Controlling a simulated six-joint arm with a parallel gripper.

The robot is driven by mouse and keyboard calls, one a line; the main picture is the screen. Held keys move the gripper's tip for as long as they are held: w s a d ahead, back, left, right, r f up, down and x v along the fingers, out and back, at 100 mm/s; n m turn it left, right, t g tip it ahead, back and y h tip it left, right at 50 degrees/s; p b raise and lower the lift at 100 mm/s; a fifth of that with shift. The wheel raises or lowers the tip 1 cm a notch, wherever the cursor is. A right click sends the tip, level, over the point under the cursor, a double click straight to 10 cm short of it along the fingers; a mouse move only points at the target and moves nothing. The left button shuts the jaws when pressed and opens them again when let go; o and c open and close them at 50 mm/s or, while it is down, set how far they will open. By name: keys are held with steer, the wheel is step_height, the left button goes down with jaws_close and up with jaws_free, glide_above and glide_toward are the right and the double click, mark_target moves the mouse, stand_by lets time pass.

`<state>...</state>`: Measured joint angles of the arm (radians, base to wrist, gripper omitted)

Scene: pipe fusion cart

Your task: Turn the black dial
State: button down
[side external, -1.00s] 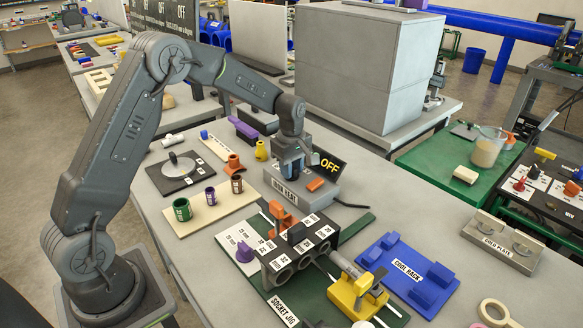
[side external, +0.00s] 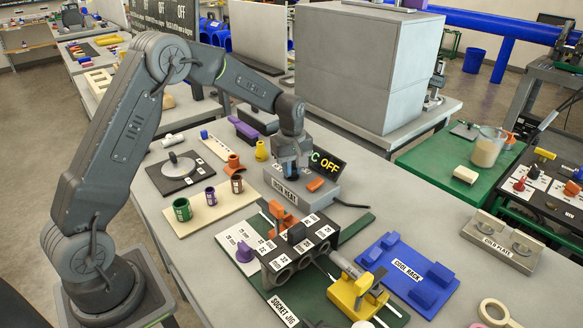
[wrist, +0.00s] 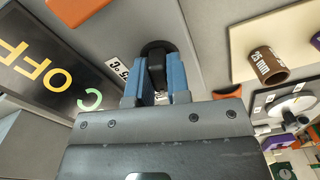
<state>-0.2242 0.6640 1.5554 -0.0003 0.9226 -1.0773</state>
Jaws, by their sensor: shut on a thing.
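The black dial (wrist: 156,48) shows in the wrist view between the two blue fingers of my gripper (wrist: 157,88). The fingers are shut on it from both sides. In the side external view my gripper (side external: 292,170) points down onto the grey IRON HEAT box (side external: 322,199), and its fingers and wrist hide the dial there. The box's black display (side external: 328,162) reads "C OFF" with a green C and yellow OFF. In the wrist view the display (wrist: 45,70) is on the left, upside down.
An orange piece (side external: 315,184) sits on the box beside my gripper. A brown ring (side external: 237,184) and other coloured fittings stand on a cream board to the left. The SOCKET JIG (side external: 285,309) is in front. A blue COOL RACK (side external: 407,268) lies to the right.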

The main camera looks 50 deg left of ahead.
steer(key=m, duration=0.5)
steer(key=shift+m, duration=0.3)
stand_by(0.4)
steer(key=c, duration=1.1)
jaws_free()
step_height(320, 180, up, 14)
steer(key=shift+f, duration=0.1)
